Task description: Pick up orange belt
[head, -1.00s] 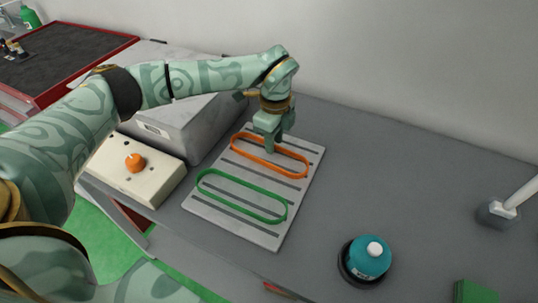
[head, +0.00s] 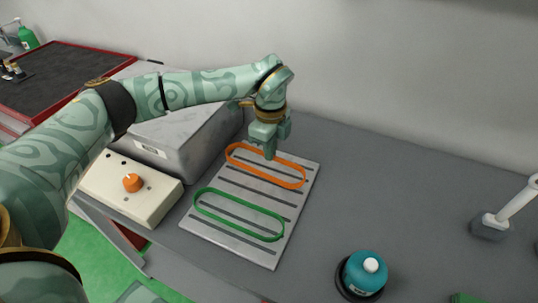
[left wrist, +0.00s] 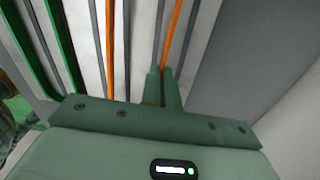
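The orange belt (head: 292,185), a long thin loop, lies along the far part of the grey slotted board (head: 270,255). My left gripper (head: 273,154) is over the belt, pointing down, with its fingers near the far strand. In the left wrist view the two fingers (left wrist: 164,76) are close together, with one strand of the orange belt (left wrist: 173,35) running in between their tips. They look shut on that strand. The belt's other strand (left wrist: 110,45) runs free to the left. Whether the belt is raised from the board is hard to tell. My right gripper is not in view.
A green belt (head: 240,212) lies on the near part of the board. A grey box (head: 185,140) and a cream control box with an orange knob (head: 133,183) stand left. A teal button (head: 364,270) stands at front right. The table to the right is mostly clear.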

